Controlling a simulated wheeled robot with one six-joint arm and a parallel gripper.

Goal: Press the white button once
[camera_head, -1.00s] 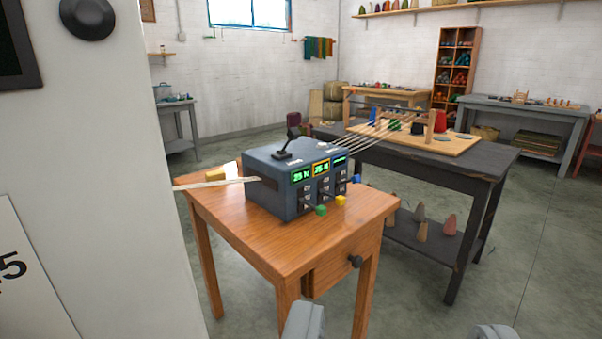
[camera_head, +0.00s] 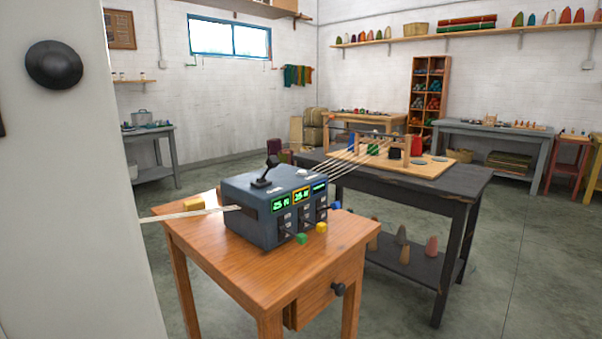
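A blue-grey control box (camera_head: 262,220) stands on a small orange-brown wooden table (camera_head: 215,255). A small white spot (camera_head: 303,172) shows on the box's top, toward the back right; it may be the white button, but it is too small to be sure. A black lever (camera_head: 266,171) rises from the top. The front has lit displays (camera_head: 300,196) and levers with green (camera_head: 301,238), yellow (camera_head: 321,227) and blue (camera_head: 336,205) tips. My gripper is out of view.
Pale strands run from the box to a wooden frame board (camera_head: 440,168) on a dark table (camera_head: 420,187) behind right. Floor is clear at front right.

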